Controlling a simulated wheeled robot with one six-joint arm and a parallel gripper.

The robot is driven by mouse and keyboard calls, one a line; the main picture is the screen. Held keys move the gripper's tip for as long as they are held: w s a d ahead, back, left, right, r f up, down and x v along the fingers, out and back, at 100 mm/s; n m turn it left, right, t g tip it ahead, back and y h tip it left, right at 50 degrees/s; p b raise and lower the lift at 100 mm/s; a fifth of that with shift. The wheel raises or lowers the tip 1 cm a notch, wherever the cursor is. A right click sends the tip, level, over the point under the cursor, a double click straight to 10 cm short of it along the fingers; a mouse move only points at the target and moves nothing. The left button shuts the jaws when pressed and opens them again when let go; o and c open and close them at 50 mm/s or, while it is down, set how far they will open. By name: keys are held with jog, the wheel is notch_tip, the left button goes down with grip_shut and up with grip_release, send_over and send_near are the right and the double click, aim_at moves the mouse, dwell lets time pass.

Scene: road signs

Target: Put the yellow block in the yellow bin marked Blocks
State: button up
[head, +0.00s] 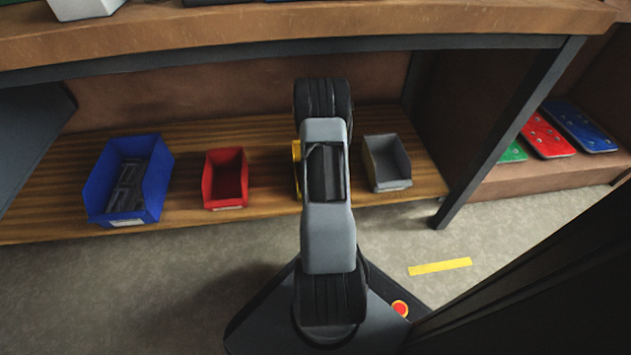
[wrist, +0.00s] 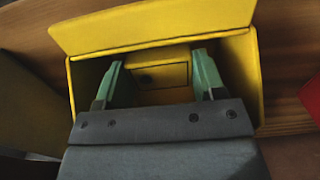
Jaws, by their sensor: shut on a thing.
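The yellow bin (wrist: 150,25) fills much of the wrist view, standing on the wooden shelf. In the head view only a yellow strip of the bin (head: 297,152) shows beside my arm, which hides the rest. My gripper (wrist: 158,75) reaches into the bin's opening with its two green fingers. It is shut on the yellow block (wrist: 161,77), which sits between the fingers inside the bin's walls. I cannot tell whether the block touches the bin floor. No marking on the bin is readable.
A red bin (head: 225,180) and a blue bin (head: 128,180) with dark items stand to the left on the shelf (head: 265,200). A grey bin (head: 387,163) stands close on the right. The workbench edge (head: 300,32) runs above, with a dark leg (head: 510,130) at right.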

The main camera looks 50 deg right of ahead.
jog(key=shift+f, duration=0.45)
jog(key=o, duration=1)
notch_tip(320, 180, up, 9)
jog(key=p, duration=0.4)
jog(key=shift+f, duration=0.15)
